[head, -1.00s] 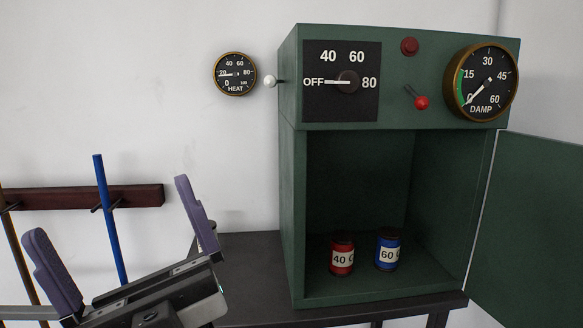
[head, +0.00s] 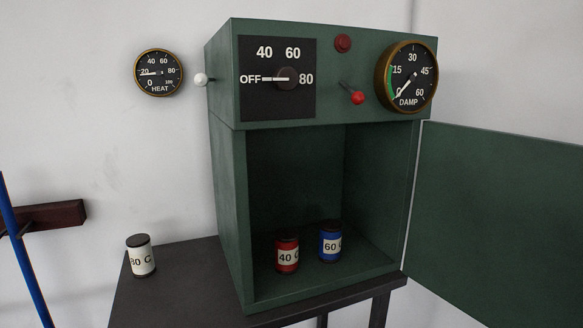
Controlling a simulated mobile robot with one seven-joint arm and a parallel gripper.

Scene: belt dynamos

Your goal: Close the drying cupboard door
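The green drying cupboard (head: 228,190) stands on a dark table. Its door (head: 500,205) is hinged on the right and stands wide open, swung out to the right. Inside on the cupboard floor are a red canister (head: 287,255) marked 40 and a blue canister (head: 330,242) marked 60. The dial on the cupboard front points to OFF. My gripper is out of view.
A white canister (head: 141,256) marked 80 stands on the dark table (head: 180,285), left of the cupboard. A white-knobbed lever (head: 201,80) sticks out on the left side. A blue pole (head: 22,255) leans by a wall rail (head: 55,216).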

